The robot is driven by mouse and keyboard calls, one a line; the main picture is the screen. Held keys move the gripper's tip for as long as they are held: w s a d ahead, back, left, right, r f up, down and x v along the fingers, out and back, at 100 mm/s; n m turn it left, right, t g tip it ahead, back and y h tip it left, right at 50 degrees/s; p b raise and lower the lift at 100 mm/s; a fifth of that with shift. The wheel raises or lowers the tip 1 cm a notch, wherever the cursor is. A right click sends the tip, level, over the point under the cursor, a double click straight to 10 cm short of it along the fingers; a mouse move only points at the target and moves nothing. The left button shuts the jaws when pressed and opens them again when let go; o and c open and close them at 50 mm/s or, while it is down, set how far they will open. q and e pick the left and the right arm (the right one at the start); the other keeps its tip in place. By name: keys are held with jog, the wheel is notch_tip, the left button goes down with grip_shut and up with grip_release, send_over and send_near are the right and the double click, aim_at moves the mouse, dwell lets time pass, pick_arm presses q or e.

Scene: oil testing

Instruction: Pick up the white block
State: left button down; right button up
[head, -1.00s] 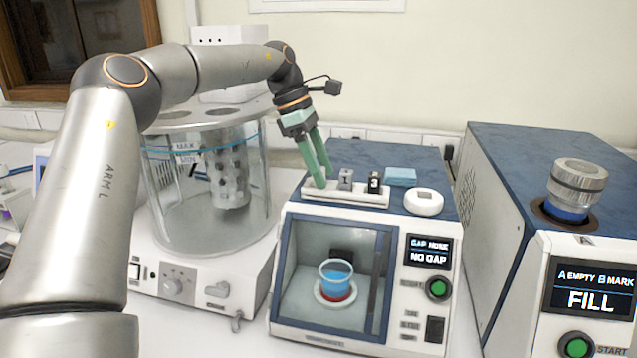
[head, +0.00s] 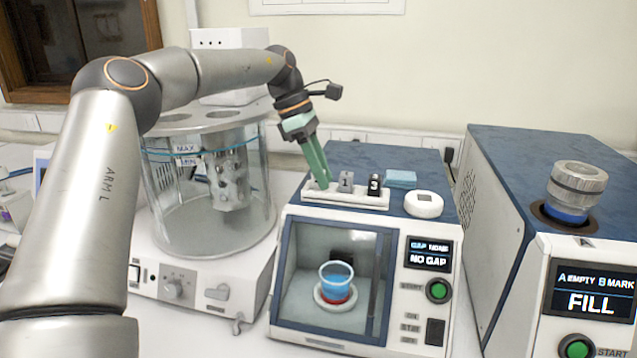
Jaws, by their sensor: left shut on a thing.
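My left gripper (head: 320,183) points down at the left end of the white tray (head: 352,196) on top of the blue-topped test device. Its green fingers are closed together on something small at the tray's left end. The fingers hide it, so its colour and shape cannot be made out; by its place it is probably the white block. A grey block marked 1 (head: 345,182) and a black block marked 3 (head: 374,185) stand in the tray to the right of the fingertips. My right gripper is not in view.
A light blue pad (head: 401,179) and a round white piece (head: 424,204) lie right of the tray. A glass bath (head: 205,190) stands close on the left. A second machine with a metal-capped jar (head: 577,187) stands at right.

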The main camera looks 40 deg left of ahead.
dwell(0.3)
pick_arm(q)
jog(key=shift+r, duration=0.65)
notch_tip(320, 180, up, 2)
jog(key=shift+s+d+r, duration=0.1)
jog(key=shift+r, duration=0.05)
jog(key=s+d+r+b, duration=0.1)
jog(key=s+d+r, duration=0.2)
jog(key=s, duration=0.3)
jog(key=s+d+r+b, duration=0.1)
jog(key=s+d+r, duration=0.2)
jog(key=s+r, duration=0.3)
jog(key=shift+d+r+b, duration=0.2)
jog(key=shift+d+b, duration=0.1)
